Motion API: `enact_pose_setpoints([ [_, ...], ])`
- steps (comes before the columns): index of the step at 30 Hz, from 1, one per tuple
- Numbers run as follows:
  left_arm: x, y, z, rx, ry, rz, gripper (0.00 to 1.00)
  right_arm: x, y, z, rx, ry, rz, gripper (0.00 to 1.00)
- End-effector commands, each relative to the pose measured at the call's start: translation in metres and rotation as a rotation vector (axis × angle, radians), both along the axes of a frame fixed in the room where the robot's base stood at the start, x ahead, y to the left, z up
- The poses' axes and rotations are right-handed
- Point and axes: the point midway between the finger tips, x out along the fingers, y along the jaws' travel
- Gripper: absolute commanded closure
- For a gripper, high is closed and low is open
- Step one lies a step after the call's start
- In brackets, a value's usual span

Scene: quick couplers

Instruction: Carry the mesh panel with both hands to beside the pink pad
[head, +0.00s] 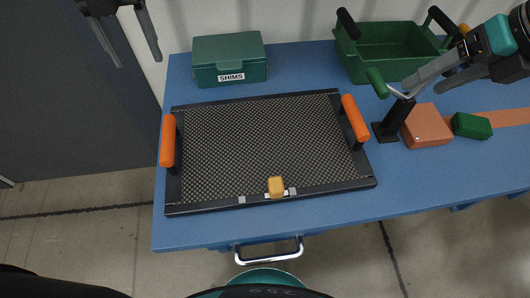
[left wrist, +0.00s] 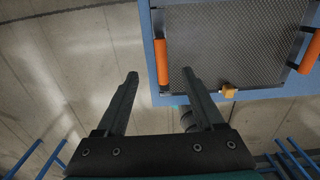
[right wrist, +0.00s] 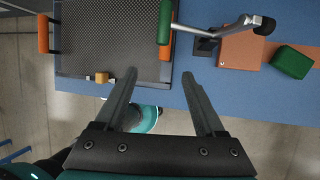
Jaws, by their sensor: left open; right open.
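The mesh panel (head: 250,140) lies flat on the blue table, dark-framed with an orange handle at its left (head: 168,141) and right (head: 355,118) ends. It also shows in the left wrist view (left wrist: 240,45) and right wrist view (right wrist: 110,35). A salmon-pink flat block (head: 427,126), perhaps the pink pad, lies right of the panel. My left gripper (head: 138,63) is open and empty, beyond the table's left edge, apart from the left handle. My right gripper (head: 424,90) is open and empty, right of the right handle and apart from it.
A lever with a green grip (head: 377,83) on a black stand (head: 396,122) stands between panel and block. A green SHIMS box (head: 229,60) and green crate (head: 390,55) stand behind. A small green block (head: 472,125) lies right. A yellow piece (head: 276,187) sits on the panel's near edge.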

Motion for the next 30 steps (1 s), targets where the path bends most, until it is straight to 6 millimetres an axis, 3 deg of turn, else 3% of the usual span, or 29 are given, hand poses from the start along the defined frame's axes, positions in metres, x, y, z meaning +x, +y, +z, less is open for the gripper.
enact_pose_setpoints([
  [1, 0.0, 0.0, -0.022, 0.0, 0.0, 0.0, 0.3, 0.0, 0.0, -0.022, 0.0, 0.0, 0.0, 0.29],
  [3, 0.0, 0.0, -0.036, 0.0, 0.0, 0.0, 0.3, 0.0, 0.0, -0.036, 0.0, 0.0, 0.0, 0.29],
  [9, 0.0, 0.0, -0.061, 0.0, 0.0, 0.0, 0.3, 0.0, 0.0, -0.061, 0.0, 0.0, 0.0, 0.29],
  [24, 0.0, 0.0, -0.066, 0.0, 0.0, 0.0, 0.3, 0.0, 0.0, -0.065, 0.0, 0.0, 0.0, 0.29],
  [30, -0.001, 0.0, -0.085, 0.0, 0.004, -0.001, 0.3, 0.006, 0.006, -0.084, 0.002, 0.004, 0.001, 0.29],
])
